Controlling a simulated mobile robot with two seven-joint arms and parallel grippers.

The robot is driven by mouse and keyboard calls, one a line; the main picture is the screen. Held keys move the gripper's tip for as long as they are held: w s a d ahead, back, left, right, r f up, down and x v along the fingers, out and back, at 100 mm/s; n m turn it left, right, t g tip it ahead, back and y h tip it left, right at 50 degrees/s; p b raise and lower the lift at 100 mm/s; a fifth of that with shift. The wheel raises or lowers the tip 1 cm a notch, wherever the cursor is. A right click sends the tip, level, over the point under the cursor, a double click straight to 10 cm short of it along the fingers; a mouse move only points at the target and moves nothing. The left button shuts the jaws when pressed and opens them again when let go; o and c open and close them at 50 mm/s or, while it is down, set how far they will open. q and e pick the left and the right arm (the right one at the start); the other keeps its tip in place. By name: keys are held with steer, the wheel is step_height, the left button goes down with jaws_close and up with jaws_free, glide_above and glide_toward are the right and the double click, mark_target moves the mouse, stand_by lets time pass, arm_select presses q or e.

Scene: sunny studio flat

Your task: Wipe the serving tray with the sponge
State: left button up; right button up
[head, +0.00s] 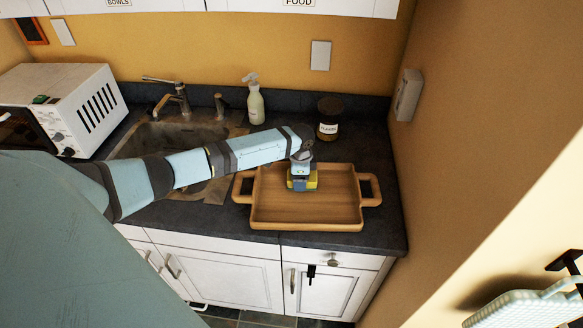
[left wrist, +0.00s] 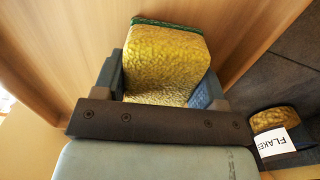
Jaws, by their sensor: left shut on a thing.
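The wooden serving tray (head: 335,210) with two side handles lies on the dark counter; its wooden floor also fills much of the left wrist view (left wrist: 60,45). My left gripper (head: 301,184) points down over the middle of the tray. It is shut on the sponge (head: 311,182), yellow with a green layer, which also shows between the fingers in the left wrist view (left wrist: 165,62). The sponge is at the tray's floor; whether it presses on it I cannot tell. My right gripper is not in view.
A sink (head: 160,138) is left of the tray, with a white microwave (head: 85,105) farther left. A soap bottle (head: 254,104) and a dark labelled jar (head: 329,118) stand behind the tray. The wall (head: 455,120) closes off the right side.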

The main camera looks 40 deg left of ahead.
mark_target(314, 182)
arm_select(q)
steer(key=shift+w+d+b, duration=0.25)
steer(key=shift+w+d, duration=0.65)
steer(key=shift+d, duration=0.3)
steer(key=shift+w+d+b, duration=0.3)
steer(key=shift+w+d, duration=0.55)
steer(key=shift+d, duration=0.35)
steer(key=shift+w+d+b, duration=0.25)
steer(key=shift+w+d, duration=0.65)
steer(key=shift+d, duration=0.3)
steer(key=s+p, duration=0.1)
steer(key=s+a+p, duration=0.1)
steer(key=p, duration=0.1)
steer(key=shift+s+r, duration=0.1)
steer(key=shift+r, duration=0.05)
steer(key=shift+s+a+p, duration=0.2)
steer(key=shift+s+p, duration=0.05)
steer(key=shift+s, duration=0.3)
steer(key=shift+s+a+p, duration=0.2)
steer(key=shift+s+p, duration=0.05)
steer(key=shift+s, duration=0.25)
steer(key=shift+s+a+f, duration=0.1)
steer(key=shift+s+f, duration=0.15)
steer(key=shift+s, duration=0.1)
steer(key=shift+s+a, duration=0.3)
steer(key=shift+s, duration=0.6)
steer(key=shift+s+a, duration=0.3)
steer(key=shift+s, duration=0.6)
